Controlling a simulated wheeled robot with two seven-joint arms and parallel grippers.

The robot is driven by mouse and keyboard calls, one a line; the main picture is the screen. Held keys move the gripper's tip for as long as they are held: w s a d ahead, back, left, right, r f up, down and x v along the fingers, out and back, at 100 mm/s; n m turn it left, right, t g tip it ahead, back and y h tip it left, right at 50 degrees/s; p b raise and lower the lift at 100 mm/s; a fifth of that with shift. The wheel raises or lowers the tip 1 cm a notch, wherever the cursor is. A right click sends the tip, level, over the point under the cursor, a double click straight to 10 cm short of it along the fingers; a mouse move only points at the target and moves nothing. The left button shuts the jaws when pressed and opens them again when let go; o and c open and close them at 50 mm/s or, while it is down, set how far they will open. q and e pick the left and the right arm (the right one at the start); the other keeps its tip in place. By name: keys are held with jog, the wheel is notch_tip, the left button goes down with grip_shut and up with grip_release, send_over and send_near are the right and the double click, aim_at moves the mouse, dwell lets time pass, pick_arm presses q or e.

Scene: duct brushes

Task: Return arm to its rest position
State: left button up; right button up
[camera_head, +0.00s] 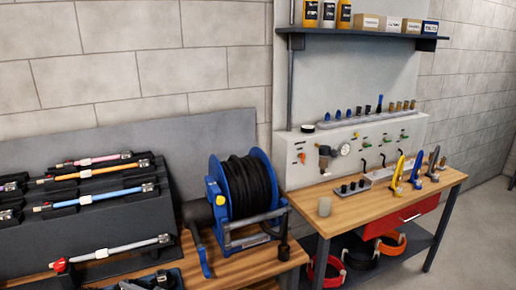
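Neither of my grippers nor my arms can be made out in the head view. Duct brush rods lie on a black stepped rack at the left. They include a pink rod (95,159), an orange rod (90,172), a blue rod (95,199) and a grey rod (105,253) with a red end. A blue reel (228,190) wound with black hose stands on the wooden bench to their right.
A second wooden workbench (375,208) with a red drawer (402,216) stands at the right, holding small tools and spray-handled items. A shelf (360,33) with bottles and boxes hangs above. Coiled hoses (390,243) lie below. Floor shows at far right.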

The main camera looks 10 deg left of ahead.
pick_arm(q)
jog(key=s+d+f+n+h, duration=0.35)
jog(key=s+f+n, duration=0.25)
jog(key=s, duration=0.3)
jog(key=s+d+f+n+h, duration=0.3)
jog(key=s+f+n+h, duration=0.2)
jog(key=s, duration=0.3)
jog(key=s+d+r+n+h, duration=0.3)
jog(key=s+d+n+h, duration=0.5)
jog(key=s+d, duration=0.95)
notch_tip(320, 180, down, 33)
jog(key=d+m+g+h+b, duration=0.1)
jog(key=g+b, duration=0.1)
jog(key=b, duration=0.3)
jog(key=s+a+f+g+b, duration=0.1)
jog(key=s+a+f+b, duration=0.2)
jog(key=s+f, duration=1.4)
notch_tip(320, 180, down, 4)
jog(key=shift+s+b, duration=0.3)
jog(key=shift+b, duration=0.05)
pick_arm(e)
notch_tip(320, 180, down, 8)
jog(key=shift+d+f, duration=0.25)
